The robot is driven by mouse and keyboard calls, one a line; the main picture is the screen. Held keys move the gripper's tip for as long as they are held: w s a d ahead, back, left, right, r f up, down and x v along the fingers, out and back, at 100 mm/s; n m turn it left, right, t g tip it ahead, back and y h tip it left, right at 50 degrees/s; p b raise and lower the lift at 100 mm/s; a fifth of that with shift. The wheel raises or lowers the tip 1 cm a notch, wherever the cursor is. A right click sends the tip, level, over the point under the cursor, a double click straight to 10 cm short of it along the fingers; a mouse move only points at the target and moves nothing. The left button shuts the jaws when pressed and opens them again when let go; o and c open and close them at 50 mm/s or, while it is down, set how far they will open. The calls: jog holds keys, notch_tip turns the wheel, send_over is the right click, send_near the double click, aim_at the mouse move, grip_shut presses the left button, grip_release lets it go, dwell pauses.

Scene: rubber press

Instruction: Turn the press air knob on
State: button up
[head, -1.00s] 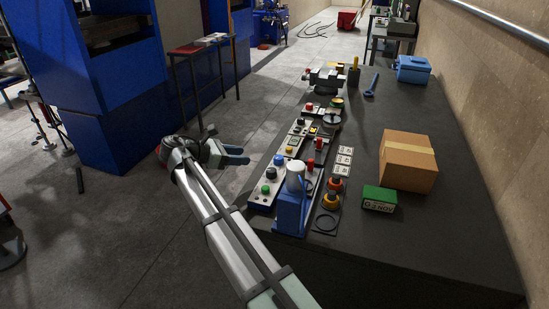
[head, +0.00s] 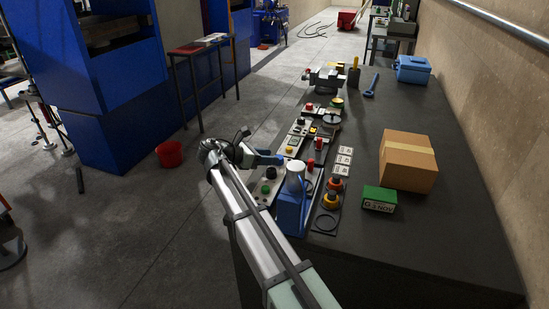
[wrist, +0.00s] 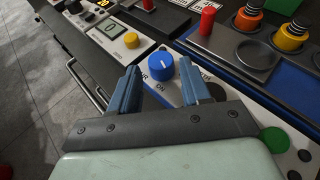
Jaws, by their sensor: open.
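The blue press air knob (wrist: 161,66) sits on a light panel with lettering around it; "ON" is legible below it in the wrist view. My gripper (wrist: 157,78) is open, with a blue finger on either side of the knob in the picture. I cannot tell whether the fingers touch it. In the head view my gripper (head: 274,159) is over the left edge of the control panel (head: 257,200), and it hides the knob there.
A blue post with a white top (head: 292,205) stands right of my gripper. Nearby are a green button (wrist: 274,139), a yellow button (wrist: 131,40), a red switch (wrist: 207,20) and mushroom buttons (wrist: 291,35). A cardboard box (head: 408,160) and green box (head: 379,198) lie farther right. A red bucket (head: 169,154) stands on the floor.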

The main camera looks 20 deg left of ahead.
jog(key=shift+x, duration=1.55)
